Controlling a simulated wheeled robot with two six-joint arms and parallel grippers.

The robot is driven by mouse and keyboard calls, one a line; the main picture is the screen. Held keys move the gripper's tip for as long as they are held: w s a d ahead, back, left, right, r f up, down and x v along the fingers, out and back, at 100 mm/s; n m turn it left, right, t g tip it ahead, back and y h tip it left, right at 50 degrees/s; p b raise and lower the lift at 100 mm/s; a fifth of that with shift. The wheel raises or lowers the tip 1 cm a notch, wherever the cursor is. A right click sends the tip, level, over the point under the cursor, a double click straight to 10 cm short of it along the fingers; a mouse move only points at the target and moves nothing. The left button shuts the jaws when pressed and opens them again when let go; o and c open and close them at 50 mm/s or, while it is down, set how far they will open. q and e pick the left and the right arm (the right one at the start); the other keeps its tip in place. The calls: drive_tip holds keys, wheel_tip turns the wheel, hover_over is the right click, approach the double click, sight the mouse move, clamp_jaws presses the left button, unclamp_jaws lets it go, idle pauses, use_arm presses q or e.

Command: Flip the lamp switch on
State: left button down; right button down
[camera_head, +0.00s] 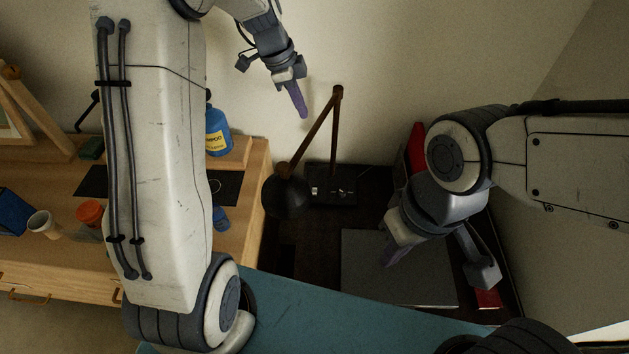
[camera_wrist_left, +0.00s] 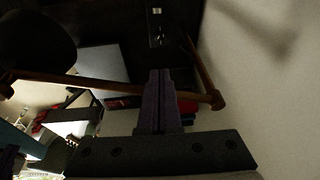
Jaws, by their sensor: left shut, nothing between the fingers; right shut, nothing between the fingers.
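The lamp has a black shade (camera_head: 286,197), a brown jointed arm (camera_head: 318,130) and a dark base (camera_head: 335,197) on the dark cabinet. Small light marks, probably the switch (camera_head: 314,190), show on the base; they also show in the left wrist view (camera_wrist_left: 157,32). My left gripper (camera_head: 303,115) is shut and empty, high beside the lamp's upper elbow, apart from the base. In the left wrist view its purple fingers (camera_wrist_left: 160,78) are together, pointing toward the base, with the brown arm (camera_wrist_left: 110,88) crossing behind them. My right gripper (camera_head: 390,258) is shut and empty over a grey laptop-like slab.
The grey slab (camera_head: 365,280) lies on the dark cabinet, with red items (camera_head: 416,150) behind it. A wooden desk at left holds a blue bottle (camera_head: 217,140), an orange cup (camera_head: 90,212) and a white cup (camera_head: 42,222). The wall rises close behind the lamp.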

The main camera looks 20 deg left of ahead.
use_arm(q)
drive_tip(key=b, duration=1.7)
approach(316, 188)
drive_tip(key=x, duration=0.5)
drive_tip(key=shift+s+d+f+p, duration=0.15)
drive_tip(key=shift+d+f+p, duration=0.05)
drive_tip(key=shift+d+p, duration=0.15)
drive_tip(key=shift+a+f, duration=0.1)
drive_tip(key=shift+f, duration=0.45)
drive_tip(key=shift+w, duration=0.2)
